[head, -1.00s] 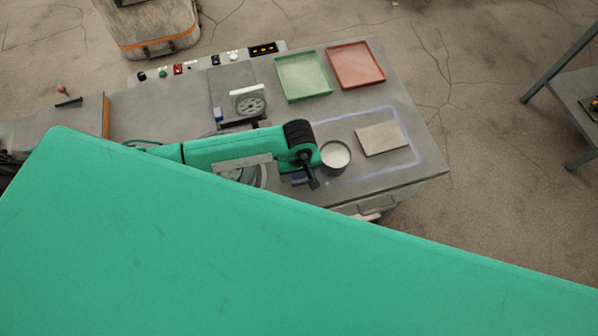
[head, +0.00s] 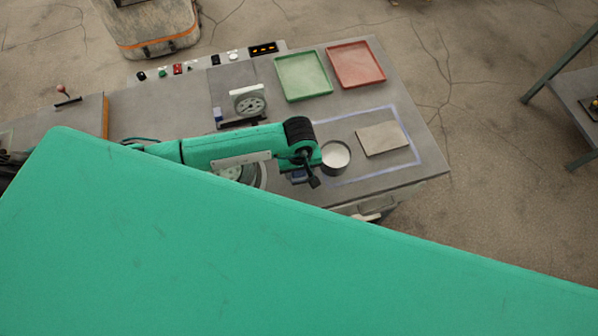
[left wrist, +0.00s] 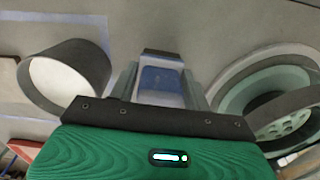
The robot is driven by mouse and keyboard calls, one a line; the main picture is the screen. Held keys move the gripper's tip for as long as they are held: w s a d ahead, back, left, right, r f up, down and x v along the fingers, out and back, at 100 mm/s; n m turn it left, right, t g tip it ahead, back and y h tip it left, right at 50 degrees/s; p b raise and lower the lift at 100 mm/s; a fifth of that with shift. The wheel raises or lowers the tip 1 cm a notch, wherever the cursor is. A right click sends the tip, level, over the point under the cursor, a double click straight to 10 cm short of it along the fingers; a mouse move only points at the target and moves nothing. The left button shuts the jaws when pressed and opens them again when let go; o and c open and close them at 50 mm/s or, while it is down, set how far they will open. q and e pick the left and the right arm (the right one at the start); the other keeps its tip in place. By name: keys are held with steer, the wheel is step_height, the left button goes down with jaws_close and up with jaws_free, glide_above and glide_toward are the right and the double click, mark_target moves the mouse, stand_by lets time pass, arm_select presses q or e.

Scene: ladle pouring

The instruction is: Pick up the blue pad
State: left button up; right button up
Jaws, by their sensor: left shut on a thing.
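The blue pad (head: 298,176) is small and mostly hidden in the head view by my left gripper (head: 308,178). The left wrist view shows the blue pad (left wrist: 161,82) between the two fingers of my left gripper (left wrist: 160,92), which is shut on it. The gripper is just left of a dark round cup (head: 335,157) with pale contents, near the table's front. The cup (left wrist: 68,80) also shows at the left of the left wrist view. I cannot tell whether the pad still touches the table. My right gripper is out of view.
A grey plate (head: 382,138) lies right of the cup inside a pale blue outline. A green tray (head: 303,76) and a red tray (head: 355,65) stand behind. A dial (head: 249,101) stands left of them. A large round vessel (left wrist: 265,90) is close beside the gripper in the left wrist view.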

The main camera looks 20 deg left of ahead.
arm_select(q)
step_height(320, 180, up, 19)
steer(key=b, duration=0.6)
steer(key=shift+o, duration=1.3)
steer(key=shift+c, duration=0.8)
